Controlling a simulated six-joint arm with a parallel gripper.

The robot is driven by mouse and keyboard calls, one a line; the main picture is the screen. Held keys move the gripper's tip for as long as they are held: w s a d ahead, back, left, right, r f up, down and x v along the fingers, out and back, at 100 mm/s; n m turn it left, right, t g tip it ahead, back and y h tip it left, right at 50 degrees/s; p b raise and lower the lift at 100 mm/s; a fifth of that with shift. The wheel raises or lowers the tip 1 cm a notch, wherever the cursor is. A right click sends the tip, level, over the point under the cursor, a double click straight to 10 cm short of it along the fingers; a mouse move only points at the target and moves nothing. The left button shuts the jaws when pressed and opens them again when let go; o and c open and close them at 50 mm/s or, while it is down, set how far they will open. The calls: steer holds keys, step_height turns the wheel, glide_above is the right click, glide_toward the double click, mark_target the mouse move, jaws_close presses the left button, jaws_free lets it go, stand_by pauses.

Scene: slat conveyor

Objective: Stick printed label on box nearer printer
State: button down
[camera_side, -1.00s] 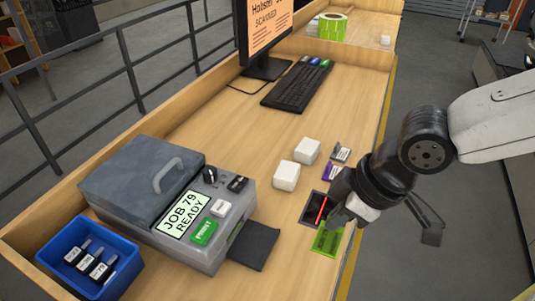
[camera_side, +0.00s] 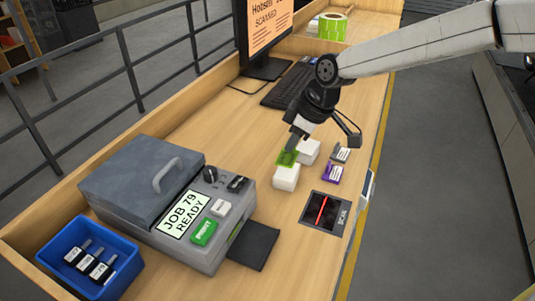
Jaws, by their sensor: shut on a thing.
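Two small white boxes sit side by side on the wooden bench. The box nearer the printer (camera_side: 286,179) is at the front left, and the other white box (camera_side: 310,150) is just behind it to the right. My gripper (camera_side: 294,146) is shut on the green printed label (camera_side: 286,158) and points down at the boxes. The label overlaps the top of the nearer box in this view; I cannot tell whether it touches it. The printer (camera_side: 220,235) stands to the left, its display reading "JOB 79 READY".
A dark scanner window (camera_side: 323,212) with a red line is set in the bench at right. Small purple (camera_side: 332,174) and grey items (camera_side: 342,154) lie right of the boxes. A keyboard (camera_side: 285,84) and monitor (camera_side: 268,30) stand behind. A blue bin (camera_side: 120,285) is at front left.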

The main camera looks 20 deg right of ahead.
mark_target(293, 152)
steer(key=w, duration=0.1)
steer(key=w+d+f, duration=0.1)
steer(key=w, duration=0.1)
steer(key=w+d, duration=0.1)
steer(key=shift+w+d+f, duration=0.2)
steer(key=shift+w, duration=0.1)
steer(key=shift+f, duration=0.15)
steer(key=shift+f, duration=2.95)
steer(key=shift+s+f, duration=0.1)
steer(key=shift+f, duration=0.55)
stand_by(2.0)
steer(key=shift+c, duration=2)
jaws_free()
steer(key=shift+r, duration=0.15)
